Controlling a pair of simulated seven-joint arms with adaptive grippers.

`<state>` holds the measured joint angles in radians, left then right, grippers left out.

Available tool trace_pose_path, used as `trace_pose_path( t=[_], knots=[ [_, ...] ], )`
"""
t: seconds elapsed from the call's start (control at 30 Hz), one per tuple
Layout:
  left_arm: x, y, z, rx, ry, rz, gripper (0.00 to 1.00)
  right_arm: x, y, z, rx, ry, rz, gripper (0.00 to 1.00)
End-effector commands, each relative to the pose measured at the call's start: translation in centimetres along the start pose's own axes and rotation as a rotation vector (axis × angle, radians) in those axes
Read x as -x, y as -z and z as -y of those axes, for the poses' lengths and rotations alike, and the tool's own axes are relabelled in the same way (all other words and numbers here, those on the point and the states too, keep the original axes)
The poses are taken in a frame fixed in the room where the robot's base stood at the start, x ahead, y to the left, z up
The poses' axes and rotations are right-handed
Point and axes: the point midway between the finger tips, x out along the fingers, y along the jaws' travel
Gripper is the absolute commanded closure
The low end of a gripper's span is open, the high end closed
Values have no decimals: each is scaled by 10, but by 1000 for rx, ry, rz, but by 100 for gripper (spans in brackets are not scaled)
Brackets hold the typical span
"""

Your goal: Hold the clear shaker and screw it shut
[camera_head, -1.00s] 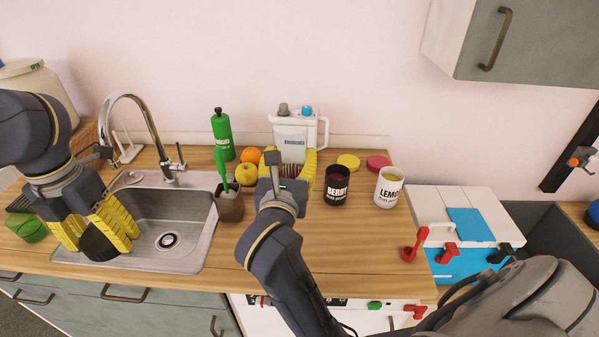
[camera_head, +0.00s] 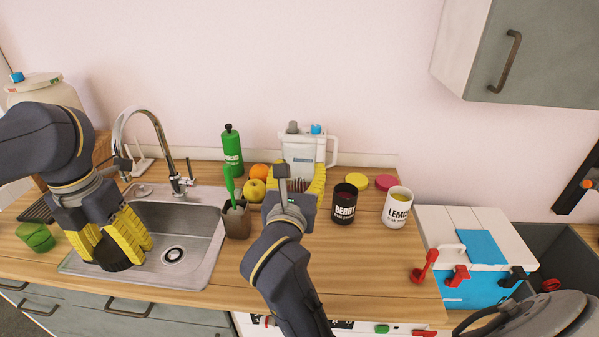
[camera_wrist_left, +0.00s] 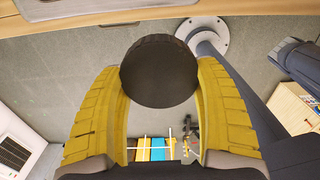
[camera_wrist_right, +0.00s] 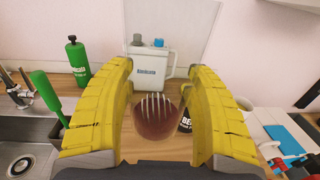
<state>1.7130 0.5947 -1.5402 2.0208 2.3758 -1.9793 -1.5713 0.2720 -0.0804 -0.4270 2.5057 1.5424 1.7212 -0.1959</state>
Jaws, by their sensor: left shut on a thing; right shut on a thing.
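The clear shaker (camera_wrist_right: 157,112) is a see-through cup with dark red contents and pale stripes inside. In the right wrist view it stands between the yellow fingers of my right gripper (camera_wrist_right: 159,70), which is shut on it. In the head view my right gripper (camera_head: 298,184) hides most of the shaker, above the counter. My left gripper (camera_head: 118,240) is shut on a round black lid (camera_head: 120,258) above the sink's left side. In the left wrist view the lid (camera_wrist_left: 160,70) sits between the fingertips. Lid and shaker are well apart.
A brown holder (camera_head: 237,222) with a green brush, a yellow fruit (camera_head: 254,190) and a green bottle (camera_head: 232,152) stand left of the shaker. A white jug (camera_head: 302,150) is behind it. Black (camera_head: 344,206) and white (camera_head: 397,210) jars stand right. The front counter is clear.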

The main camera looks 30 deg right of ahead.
Motion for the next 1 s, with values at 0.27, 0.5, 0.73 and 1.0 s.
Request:
trace_pose_path(
  t=[0.27,0.5,0.73,1.0],
  knots=[
    [0,0,0,4,0,0,52,0,0,0,0,0,1,91],
    [0,0,0,145,0,0,52,0,0,0,0,0,1,91],
    [0,-2,0,479,0,0,52,0,-1,-2,0,-11,0,92],
    [-1,-4,1,899,0,0,52,0,0,-9,0,-37,0,92]
  ],
)
